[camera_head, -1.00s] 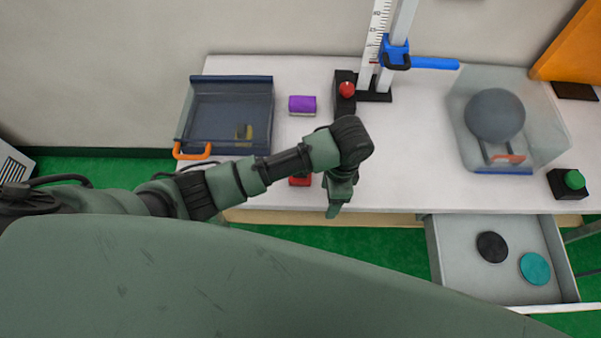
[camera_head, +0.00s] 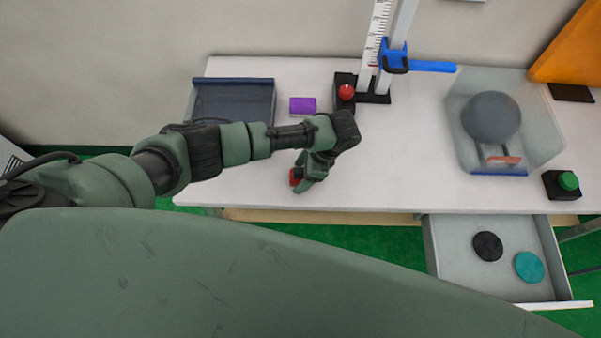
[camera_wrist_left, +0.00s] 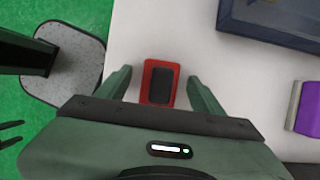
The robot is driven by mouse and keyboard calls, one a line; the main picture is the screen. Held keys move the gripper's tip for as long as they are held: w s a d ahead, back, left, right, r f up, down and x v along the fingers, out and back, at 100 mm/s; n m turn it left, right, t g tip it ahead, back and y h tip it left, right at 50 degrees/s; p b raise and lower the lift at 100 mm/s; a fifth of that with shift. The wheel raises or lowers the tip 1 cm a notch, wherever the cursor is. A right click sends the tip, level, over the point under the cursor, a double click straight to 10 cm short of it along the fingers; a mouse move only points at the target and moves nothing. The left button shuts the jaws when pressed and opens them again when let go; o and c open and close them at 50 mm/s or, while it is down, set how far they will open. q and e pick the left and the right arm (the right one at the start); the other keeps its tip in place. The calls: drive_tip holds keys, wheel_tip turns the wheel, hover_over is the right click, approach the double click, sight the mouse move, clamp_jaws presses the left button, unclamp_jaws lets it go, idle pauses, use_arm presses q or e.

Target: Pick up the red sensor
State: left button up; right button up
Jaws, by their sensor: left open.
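The red sensor (camera_wrist_left: 160,82), a small red block with a dark top face, lies on the white table near its front edge. In the left wrist view it sits between the two fingers of my left gripper (camera_wrist_left: 159,84), with a gap on each side. In the head view the sensor (camera_head: 296,177) is mostly hidden by my left gripper (camera_head: 306,183), with only a bit of red showing. My left gripper is open and points down at the sensor. My right gripper is not in view.
A purple block (camera_head: 302,105) and a dark blue tray (camera_head: 234,81) lie behind the arm. The drop tower with a red button (camera_head: 346,92) stands at the back. A clear bin holds a grey ball (camera_head: 492,117). An open drawer (camera_head: 455,280) juts out front right.

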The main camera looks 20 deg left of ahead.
use_arm(q)
drive_tip(key=shift+f, duration=0.2)
drive_tip(key=c, duration=1.4)
clamp_jaws()
drive_tip(key=shift+r, duration=0.15)
